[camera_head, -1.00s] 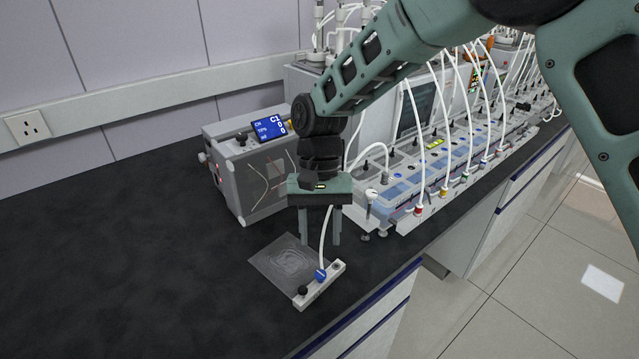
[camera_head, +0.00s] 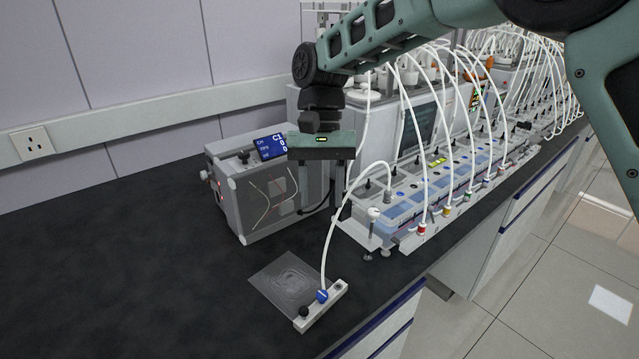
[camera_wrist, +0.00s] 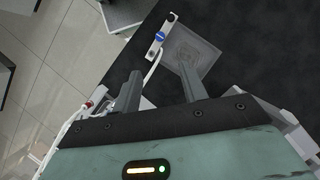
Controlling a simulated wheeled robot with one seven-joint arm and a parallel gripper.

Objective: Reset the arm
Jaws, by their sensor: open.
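My gripper (camera_head: 335,203) hangs pointing down above the black bench, in front of the grey box with the blue display. Its two fingers are apart with nothing between them. In the wrist view, my gripper (camera_wrist: 158,90) also shows open and empty. Below it on the bench lies a clear flat bag (camera_head: 287,283) with a white bar (camera_head: 321,306) along one edge. The bar also shows in the wrist view (camera_wrist: 160,36).
A grey box with a blue display (camera_head: 250,188) stands behind my gripper. A long row of reactor units (camera_head: 440,190) with white tubes runs along the bench to the right. The black bench top (camera_head: 120,270) is clear at left. The bench edge drops to the floor at right.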

